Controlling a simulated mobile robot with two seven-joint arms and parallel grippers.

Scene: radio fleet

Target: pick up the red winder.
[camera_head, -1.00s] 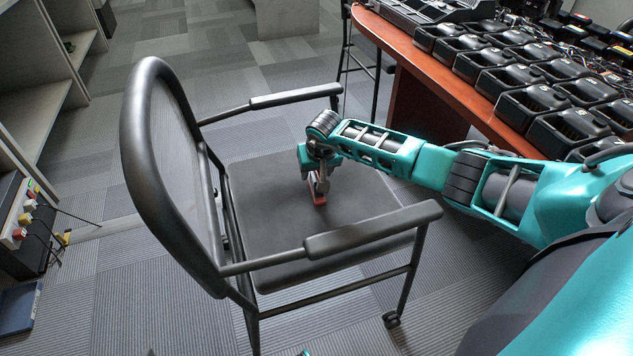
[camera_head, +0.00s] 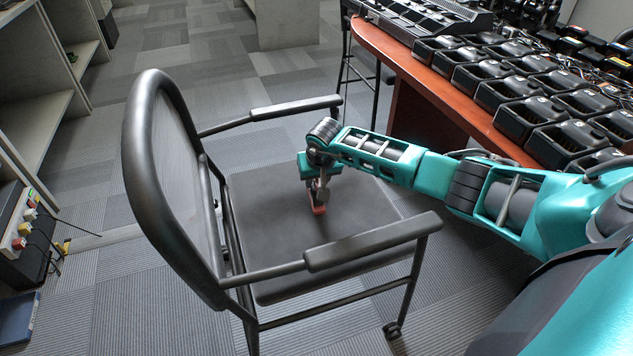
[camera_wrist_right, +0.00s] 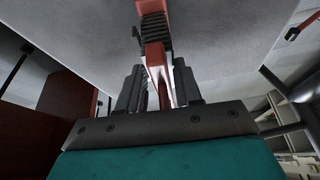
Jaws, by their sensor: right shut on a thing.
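The red winder (camera_head: 318,208) is at my right gripper over the dark seat of the chair. In the right wrist view the red winder (camera_wrist_right: 156,56) stands between the two dark fingers, with a black ribbed part at its far end. My right gripper (camera_head: 318,190) points down and is shut on it; it also shows in the right wrist view (camera_wrist_right: 158,85). The fingers hide part of the winder. I cannot tell whether its lower end touches the seat (camera_head: 265,225). My left gripper is not in view.
The chair's black armrests (camera_head: 370,240) and backrest (camera_head: 150,190) stand around the seat. A red-brown table (camera_head: 420,85) with several black chargers (camera_head: 540,110) is at the right. Grey shelves (camera_head: 35,110) stand at the left. Carpeted floor is clear beyond the chair.

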